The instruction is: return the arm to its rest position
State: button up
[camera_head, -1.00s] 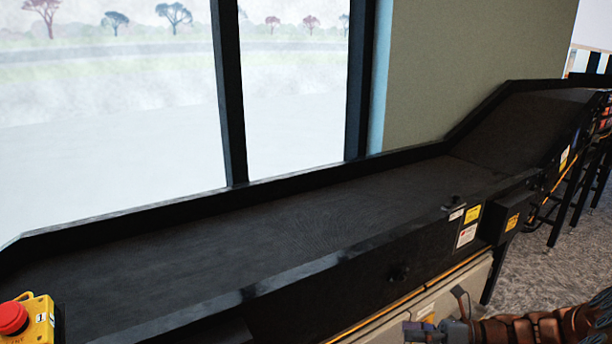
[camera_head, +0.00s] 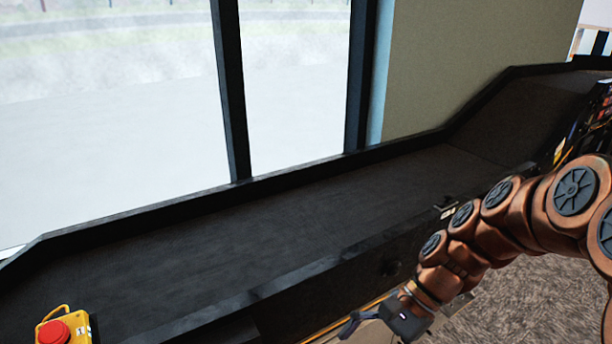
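My arm, copper-coloured with dark round joint caps, reaches in from the right edge and bends down toward the lower middle. My gripper (camera_head: 352,326) is at its end, low in the picture, in front of the near side of the black conveyor (camera_head: 250,230). The gripper is dark and small here, partly cut by the bottom edge. I cannot make out whether its fingers are apart or closed. Nothing is seen held in it.
The conveyor runs from lower left to a raised incline (camera_head: 545,105) at the right. A yellow box with a red stop button (camera_head: 54,332) is at lower left. A window and wall stand behind. Carpeted floor (camera_head: 530,300) shows at lower right.

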jog(key=s+d+r+n+t+h+p, duration=0.2)
jog(key=s+d+r+n+h+p, duration=0.5)
jog(key=s, duration=0.5)
notch_tip(320, 180, up, 4)
jog(key=d+n+p, duration=0.1)
jog(key=n+p, duration=0.1)
jog(key=n, duration=0.1)
jog(key=shift+h, duration=0.4)
